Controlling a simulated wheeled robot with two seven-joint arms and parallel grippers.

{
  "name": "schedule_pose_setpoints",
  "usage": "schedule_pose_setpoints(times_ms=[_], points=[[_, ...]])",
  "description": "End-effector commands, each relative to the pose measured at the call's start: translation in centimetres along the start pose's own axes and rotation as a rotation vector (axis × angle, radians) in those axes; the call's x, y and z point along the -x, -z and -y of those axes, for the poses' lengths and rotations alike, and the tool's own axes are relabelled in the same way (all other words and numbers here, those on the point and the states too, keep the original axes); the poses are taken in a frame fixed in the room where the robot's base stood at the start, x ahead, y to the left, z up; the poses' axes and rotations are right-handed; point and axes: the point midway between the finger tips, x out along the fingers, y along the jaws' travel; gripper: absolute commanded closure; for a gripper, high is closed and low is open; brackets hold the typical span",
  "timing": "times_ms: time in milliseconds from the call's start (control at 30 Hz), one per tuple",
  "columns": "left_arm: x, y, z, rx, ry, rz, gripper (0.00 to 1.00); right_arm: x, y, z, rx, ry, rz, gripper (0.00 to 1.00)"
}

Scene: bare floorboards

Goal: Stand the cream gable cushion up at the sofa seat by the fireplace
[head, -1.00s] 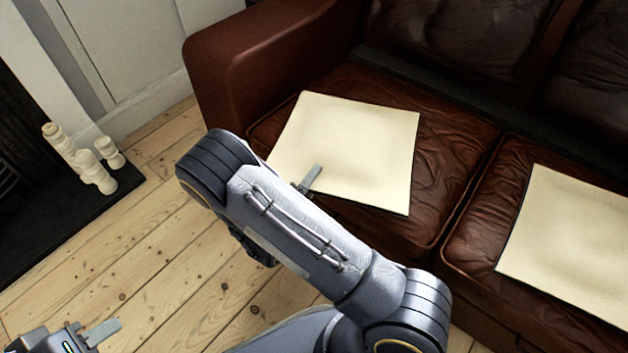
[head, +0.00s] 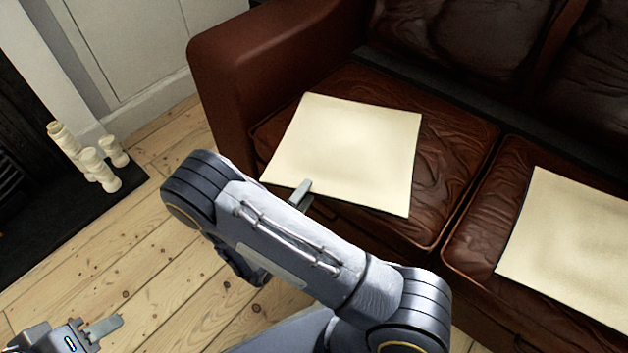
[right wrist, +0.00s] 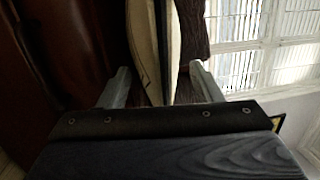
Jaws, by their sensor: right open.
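The cream cushion (head: 348,150) lies flat on the brown leather sofa seat (head: 450,165) at the fireplace end, near the armrest. My right gripper (head: 302,194) is at the cushion's front edge; one finger shows in the head view, and my forearm hides the rest. In the right wrist view my right gripper (right wrist: 160,84) is open, with the edge of the cushion (right wrist: 146,40) between its two fingers and gaps on both sides. My left gripper (head: 97,330) is at the lower left over the floor, partly cut off, so its opening is unclear.
A second cream cushion (head: 570,245) lies on the right seat. The sofa armrest (head: 235,85) rises left of the first cushion. Pale candles (head: 90,157) stand on the dark hearth (head: 75,215) at the left. Bare floorboards (head: 110,255) lie between hearth and sofa.

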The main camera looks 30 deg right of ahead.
Motion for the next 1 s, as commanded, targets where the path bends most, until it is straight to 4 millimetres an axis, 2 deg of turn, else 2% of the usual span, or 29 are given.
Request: schedule_pose_setpoints(times_ms=[100,300,433,533,667,800,1000], points=[[0.6,0.3,-0.3,0.000,0.000,0.000,0.64,2.7,-0.1,0.2,0.000,0.000,0.004,0.41],[0.9,0.5,-0.4,0.000,0.000,0.000,0.64,5.7,0.0,0.1,0.000,0.000,0.002,0.41],[1.0,0.5,-0.5,0.000,0.000,0.000,0.64,6.4,0.2,0.2,-0.012,-0.007,-0.016,0.41],[1.0,0.5,-0.5,0.000,0.000,0.000,0.64,5.7,0.9,1.2,-0.090,-0.057,-0.105,0.41],[1.0,0.5,-0.5,0.000,0.000,0.000,0.64,3.6,3.6,3.5,-0.316,-0.174,-0.368,0.41],[1.0,0.5,-0.5,0.000,0.000,0.000,0.64,2.3,7.7,6.0,-0.647,-0.286,-0.750,0.41],[1.0,0.5,-0.5,0.000,0.000,0.000,0.64,3.0,12.4,9.0,-1.126,-0.339,-1.320,0.41]])
